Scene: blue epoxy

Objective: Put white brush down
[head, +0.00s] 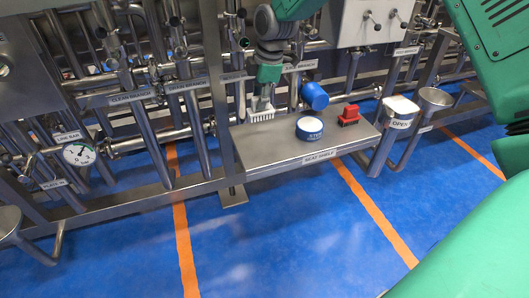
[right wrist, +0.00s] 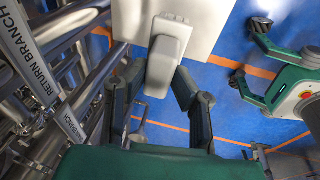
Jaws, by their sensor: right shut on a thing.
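The white brush (head: 262,115) is in my right gripper (head: 263,98), at the back left of the grey metal shelf (head: 265,150). Its bristles point down. I cannot tell whether they touch the shelf. In the right wrist view the pale brush (right wrist: 167,55) sits between the two dark fingers of my right gripper (right wrist: 162,80), over the light shelf top (right wrist: 210,22). My left gripper does not show in either view.
The shelf's front left is bare. Pipes (head: 180,105) rise behind and left.

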